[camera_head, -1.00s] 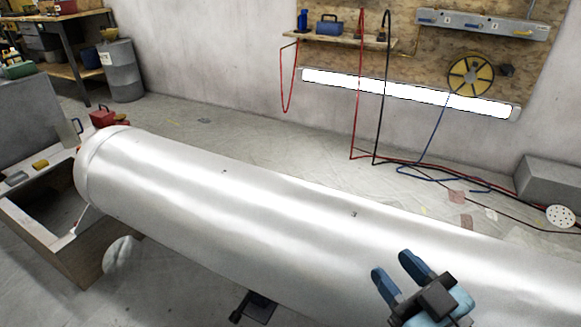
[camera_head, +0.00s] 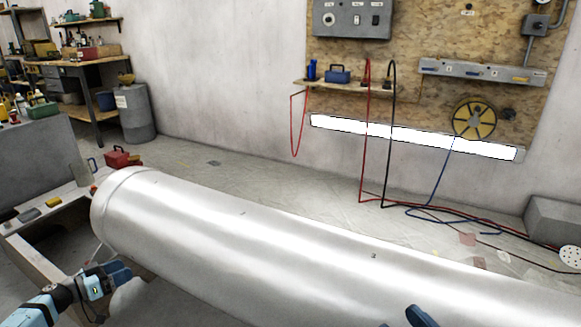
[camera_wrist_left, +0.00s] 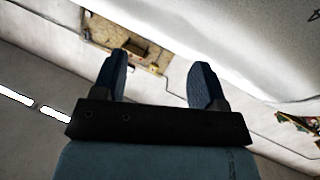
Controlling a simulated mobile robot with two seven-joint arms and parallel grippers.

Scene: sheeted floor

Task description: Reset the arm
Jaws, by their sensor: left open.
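My left gripper (camera_head: 122,272) shows at the lower left of the head view, beside the left part of a large silver cylinder (camera_head: 260,240). In the left wrist view my left gripper (camera_wrist_left: 160,72) has its two blue fingers apart with nothing between them. The cylinder's pale surface (camera_wrist_left: 270,45) fills the upper right of that view. Of my right gripper (camera_head: 422,317) only a blue finger part shows at the bottom edge of the head view, in front of the cylinder; the rest is out of frame.
A wooden frame (camera_head: 45,250) with small items stands at the left, near a red can (camera_head: 117,158). A grey box (camera_head: 555,218) and cables (camera_head: 450,212) lie along the wall. Sheeted floor (camera_head: 300,185) behind the cylinder is mostly clear.

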